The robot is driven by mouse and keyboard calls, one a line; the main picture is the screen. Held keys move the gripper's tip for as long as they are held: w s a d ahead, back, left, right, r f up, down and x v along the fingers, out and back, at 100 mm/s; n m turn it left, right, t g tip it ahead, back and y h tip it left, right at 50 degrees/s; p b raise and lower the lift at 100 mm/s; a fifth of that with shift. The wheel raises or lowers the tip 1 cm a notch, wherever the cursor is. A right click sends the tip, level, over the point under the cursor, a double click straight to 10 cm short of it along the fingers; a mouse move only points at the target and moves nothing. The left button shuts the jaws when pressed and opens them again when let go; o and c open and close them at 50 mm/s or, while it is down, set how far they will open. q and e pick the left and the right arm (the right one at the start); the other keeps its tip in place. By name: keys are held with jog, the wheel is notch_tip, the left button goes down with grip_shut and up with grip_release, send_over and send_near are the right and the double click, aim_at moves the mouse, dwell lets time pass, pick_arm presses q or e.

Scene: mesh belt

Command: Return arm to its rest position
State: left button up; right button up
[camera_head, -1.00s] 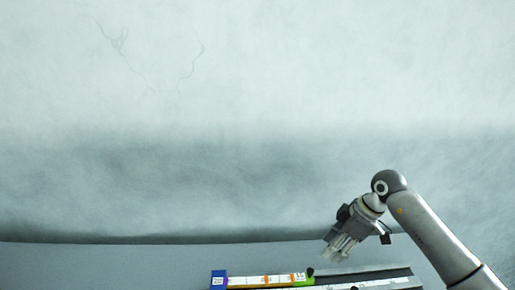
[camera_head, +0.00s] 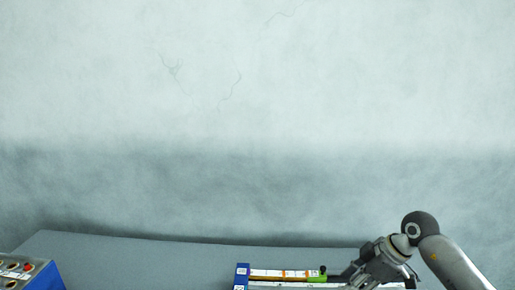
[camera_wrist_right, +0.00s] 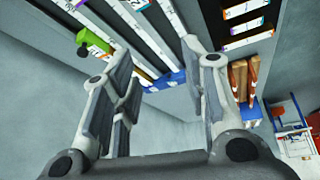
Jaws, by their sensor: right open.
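My right gripper (camera_head: 357,284) is low at the right in the head view, beside the right end of a long unit with white strips and coloured ends (camera_head: 285,273). Its fingertips are hard to make out there. In the right wrist view the gripper (camera_wrist_right: 155,62) has its fingers spread, with nothing between them. The strips (camera_wrist_right: 150,32) lie beyond the fingers there, with a green end piece (camera_wrist_right: 94,41) at the left. My left gripper is in neither view.
Brown and white pieces (camera_wrist_right: 243,80) stand right of the fingers in the wrist view. A pale wall is behind.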

jog(key=a+r+n+t+y, duration=0.4)
jog(key=a+y, duration=0.4)
jog(key=a, duration=0.7)
notch_tip(320, 180, up, 9)
jog(key=s+a+m+t+y, duration=0.1)
jog(key=a+m+t+y, duration=0.15)
jog(key=t, duration=0.45)
jog(key=d+f+m+t+h, duration=0.3)
jog(key=d+m+t+h, duration=0.4)
jog(key=d+m+h, duration=0.45)
jog(key=s+d+f+m+g+h, duration=0.5)
jog(key=f+h, duration=0.1)
jog(key=f, duration=0.4)
jog(key=s+a+f+n+g+y, duration=0.1)
jog(key=s+f+n+g, duration=0.1)
jog(key=s+f+g, duration=0.75)
jog(key=s+a+f+n+g+y, duration=0.1)
jog(key=s+f+g, duration=0.35)
jog(key=s, duration=1.05)
notch_tip(320, 180, down, 28)
jog(key=s, duration=0.2)
jog(key=s+d+f+b, duration=0.1)
jog(key=s+d+f, duration=0.1)
jog(key=s+f, duration=1.4)
jog(key=shift+s+d+f+n, duration=0.2)
jog(key=shift+d+f+n, duration=0.05)
jog(key=shift+d+n, duration=0.1)
